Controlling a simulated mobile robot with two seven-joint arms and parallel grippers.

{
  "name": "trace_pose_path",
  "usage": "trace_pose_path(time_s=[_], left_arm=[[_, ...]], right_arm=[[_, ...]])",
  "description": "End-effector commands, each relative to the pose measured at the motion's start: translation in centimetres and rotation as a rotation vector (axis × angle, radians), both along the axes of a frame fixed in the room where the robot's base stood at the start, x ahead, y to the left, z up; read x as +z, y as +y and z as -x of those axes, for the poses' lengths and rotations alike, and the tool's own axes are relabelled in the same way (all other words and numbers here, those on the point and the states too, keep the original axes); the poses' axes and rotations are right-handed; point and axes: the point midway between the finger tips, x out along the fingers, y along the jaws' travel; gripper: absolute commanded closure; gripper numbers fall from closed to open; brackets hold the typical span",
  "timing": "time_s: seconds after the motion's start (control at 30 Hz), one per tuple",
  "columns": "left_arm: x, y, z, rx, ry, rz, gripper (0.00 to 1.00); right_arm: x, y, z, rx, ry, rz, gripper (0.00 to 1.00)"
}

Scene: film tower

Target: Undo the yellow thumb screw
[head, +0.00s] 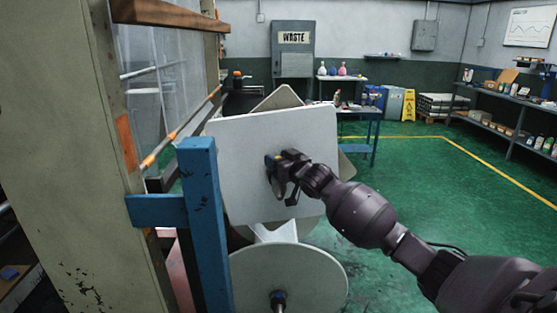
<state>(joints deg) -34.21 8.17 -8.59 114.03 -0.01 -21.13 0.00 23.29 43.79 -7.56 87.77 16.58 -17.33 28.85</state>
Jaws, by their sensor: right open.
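My right gripper (277,178) is in front of the middle of a large pale square plate (235,140), its arm coming in from the right. Its dark jaws are open around the plate's centre. A small yellow patch, apparently the yellow thumb screw (278,157), shows at the upper jaw. Most of it is hidden by the gripper, and I cannot tell whether the jaws touch it. My left gripper is not in view.
A blue post (204,220) with a side bar stands left of the plate, beside a tall beige machine frame (60,130). A round pale disc (300,268) with a dark hub is below. Green floor (440,200) is open to the right.

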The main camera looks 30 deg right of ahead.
Motion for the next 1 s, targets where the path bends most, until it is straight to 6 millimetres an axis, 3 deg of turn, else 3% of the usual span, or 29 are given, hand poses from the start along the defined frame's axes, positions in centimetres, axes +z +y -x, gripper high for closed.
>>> trace_pose_path(time_s=[0.23, 0.5, 0.57, 1.0], left_arm=[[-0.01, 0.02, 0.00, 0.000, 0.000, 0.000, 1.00], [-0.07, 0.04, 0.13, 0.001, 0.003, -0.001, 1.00], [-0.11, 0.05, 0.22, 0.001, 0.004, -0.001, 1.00], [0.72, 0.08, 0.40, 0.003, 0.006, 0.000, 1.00]], right_arm=[[-0.02, 0.02, -0.04, 0.000, 0.000, 0.000, 0.48], [-0.03, 0.01, -0.02, 0.000, 0.001, 0.000, 0.89], [-0.03, 0.01, -0.02, 0.000, 0.001, 0.000, 0.95], [0.26, 0.22, -0.14, 0.114, 0.000, 0.009, 0.95]])
